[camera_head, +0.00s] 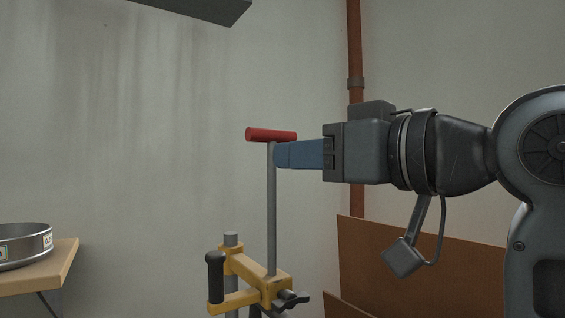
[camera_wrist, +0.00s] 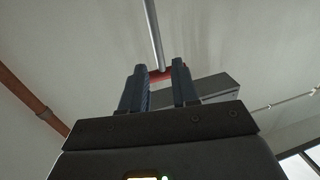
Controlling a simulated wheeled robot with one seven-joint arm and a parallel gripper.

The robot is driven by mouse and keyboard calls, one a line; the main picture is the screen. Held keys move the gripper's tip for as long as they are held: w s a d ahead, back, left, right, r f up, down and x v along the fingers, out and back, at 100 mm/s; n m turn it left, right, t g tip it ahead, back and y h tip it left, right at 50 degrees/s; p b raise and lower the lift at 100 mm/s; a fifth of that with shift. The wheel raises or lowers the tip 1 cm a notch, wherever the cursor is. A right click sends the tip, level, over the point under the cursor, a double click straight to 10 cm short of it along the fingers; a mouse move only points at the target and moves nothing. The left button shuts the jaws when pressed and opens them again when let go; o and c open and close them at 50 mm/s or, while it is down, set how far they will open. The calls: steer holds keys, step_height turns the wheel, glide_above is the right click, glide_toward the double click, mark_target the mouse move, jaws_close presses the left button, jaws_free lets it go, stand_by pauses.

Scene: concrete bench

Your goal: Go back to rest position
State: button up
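A red bar handle (camera_head: 271,134) sits across the top of an upright grey rod (camera_head: 271,215). The rod rises from a yellow clamp fixture (camera_head: 262,290). My gripper (camera_head: 277,154) points left, with its blue fingertips at the rod just below the red handle. In the wrist view, my gripper (camera_wrist: 159,65) has its two fingers apart, with a gap between them. The rod (camera_wrist: 154,30) and part of the red handle (camera_wrist: 160,75) show in that gap. I cannot tell whether a finger touches the rod.
A wooden shelf (camera_head: 62,262) with a round metal sieve (camera_head: 25,245) is at the left. A brown panel (camera_head: 385,225) stands behind my arm at the right, and a rusty pipe (camera_head: 355,60) runs down the wall. A dark slab (camera_head: 205,8) hangs above. The space left of the rod is free.

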steer(key=shift+v, duration=1.05)
steer(key=s+d+f+m+t+h, duration=0.1)
steer(key=s+d+f+m+h, duration=0.2)
steer(key=f, duration=0.8)
steer(key=s+d+f+m+t+h, duration=0.15)
steer(key=d+f+m, duration=0.25)
steer(key=f, duration=0.8)
steer(key=s+d+f+m+t+h, duration=0.1)
steer(key=d+f+m+h, duration=0.25)
steer(key=f, duration=0.75)
steer(key=s+d+f+h, duration=0.2)
steer(key=s+f, duration=0.3)
steer(key=s, duration=0.3)
steer(key=s+d+f+h, duration=0.2)
steer(key=s+d+f, duration=0.15)
steer(key=s, duration=0.35)
steer(key=s+d+n+g, duration=0.1)
steer(key=s, duration=1.5)
steer(key=shift+d+f+h, duration=0.15)
steer(key=shift+f+h, duration=0.25)
steer(key=shift+f, duration=0.05)
